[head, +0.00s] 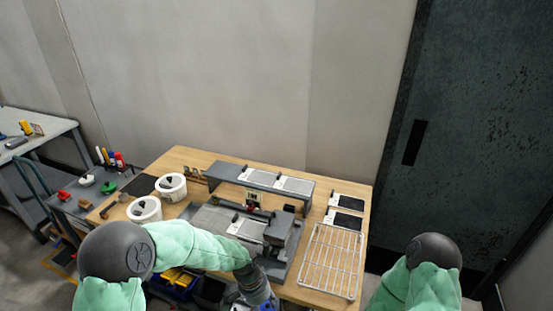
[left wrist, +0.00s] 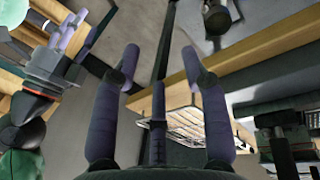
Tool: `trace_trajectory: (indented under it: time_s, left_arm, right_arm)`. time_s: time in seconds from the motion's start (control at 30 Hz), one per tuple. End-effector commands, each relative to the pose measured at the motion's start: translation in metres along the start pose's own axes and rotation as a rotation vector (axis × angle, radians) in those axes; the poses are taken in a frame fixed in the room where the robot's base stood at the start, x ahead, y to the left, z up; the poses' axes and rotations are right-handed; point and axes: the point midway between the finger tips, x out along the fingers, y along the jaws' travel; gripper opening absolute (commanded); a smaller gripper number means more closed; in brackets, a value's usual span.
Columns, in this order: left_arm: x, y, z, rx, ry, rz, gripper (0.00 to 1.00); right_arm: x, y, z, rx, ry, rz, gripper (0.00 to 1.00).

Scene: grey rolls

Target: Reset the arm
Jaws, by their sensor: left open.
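My left arm (head: 190,245) reaches from the lower left across the front of the wooden table, bent, with its wrist low at the bottom edge of the head view. My right arm (head: 430,270) shows only as a dark round joint and green sleeve at the lower right. A grey machine (head: 240,228) stands on the table beyond the left wrist.
The wooden table (head: 190,157) carries two white round containers (head: 172,187) and (head: 146,210), a grey raised shelf (head: 262,180) and black-and-white trays (head: 347,203). A wire rack (head: 331,262) lies at its right side. Another bench (head: 40,132) stands left; a dark door (head: 470,130) is right.

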Motion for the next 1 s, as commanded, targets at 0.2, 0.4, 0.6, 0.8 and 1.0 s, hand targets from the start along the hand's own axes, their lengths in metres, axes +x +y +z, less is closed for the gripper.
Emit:
trace_trajectory:
  time_s: [0.2, 0.4, 0.6, 0.8, 1.0]
  left_arm:
    - [0.094, -0.002, 0.066, -0.314, 0.048, 0.106, 0.45]
    - [0.149, 0.006, 0.129, -0.626, 0.097, 0.137, 0.45]
    - [0.168, 0.012, 0.167, -0.800, 0.120, 0.127, 0.45]
    - [0.170, 0.013, 0.173, -0.833, 0.127, 0.121, 0.45]
    - [0.170, 0.013, 0.173, -0.830, 0.127, 0.121, 0.45]
  right_arm:
    - [0.004, 0.001, 0.000, 0.000, 0.000, 0.000, 0.47]
    - [0.006, 0.002, 0.000, 0.000, 0.000, 0.000, 0.47]
    - [0.007, 0.003, 0.000, 0.000, 0.000, 0.000, 0.47]
    - [0.007, 0.003, 0.000, 0.000, 0.000, 0.000, 0.47]
    - [0.007, 0.003, 0.000, 0.000, 0.000, 0.000, 0.47]
